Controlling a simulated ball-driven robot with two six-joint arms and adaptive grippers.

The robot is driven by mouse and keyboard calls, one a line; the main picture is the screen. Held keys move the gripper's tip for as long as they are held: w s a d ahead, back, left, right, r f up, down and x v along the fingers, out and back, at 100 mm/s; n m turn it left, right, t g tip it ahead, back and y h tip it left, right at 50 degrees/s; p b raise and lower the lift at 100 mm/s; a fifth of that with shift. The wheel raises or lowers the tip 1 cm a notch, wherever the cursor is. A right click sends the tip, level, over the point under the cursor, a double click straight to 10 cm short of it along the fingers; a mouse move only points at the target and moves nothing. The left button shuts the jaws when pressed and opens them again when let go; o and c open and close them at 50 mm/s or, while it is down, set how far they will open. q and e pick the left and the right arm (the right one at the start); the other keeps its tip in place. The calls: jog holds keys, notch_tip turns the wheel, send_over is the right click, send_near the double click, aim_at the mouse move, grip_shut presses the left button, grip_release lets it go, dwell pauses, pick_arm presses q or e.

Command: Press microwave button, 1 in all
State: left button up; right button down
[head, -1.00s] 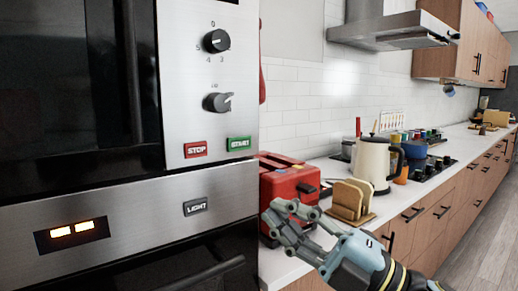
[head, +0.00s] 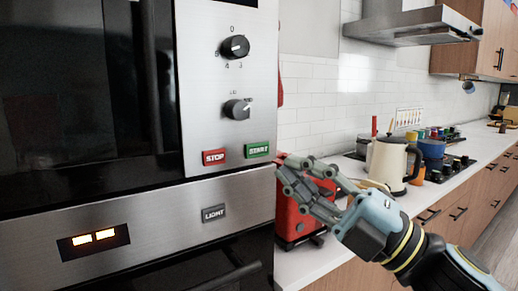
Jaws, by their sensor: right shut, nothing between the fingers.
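The microwave (head: 225,100) fills the left of the head view, with its dark door and a steel control panel. The panel carries two dials, a red STOP button (head: 214,157) and a green START button (head: 258,149). A grey LIGHT button (head: 213,213) sits on the oven front below. My right gripper (head: 284,168) is shut and empty. Its fingertips are just right of and slightly below the START button, at the panel's right edge; I cannot tell whether they touch it. My left gripper is not in view.
A red toaster (head: 287,222) stands on the counter (head: 317,262) behind my right gripper, partly hidden. A cream kettle (head: 388,163) and several pots stand farther back. Glowing indicators (head: 94,238) show on the oven at lower left.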

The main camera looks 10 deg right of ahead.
aim_at(258, 150)
jog(key=shift+w+a, duration=0.4)
jog(key=shift+w, duration=0.65)
jog(key=shift+w+a, duration=0.35)
jog(key=shift+w, duration=0.7)
jog(key=shift+w+a, duration=0.4)
jog(key=shift+w, duration=0.65)
jog(key=shift+w+a, duration=0.15)
jog(key=shift+w, duration=0.2)
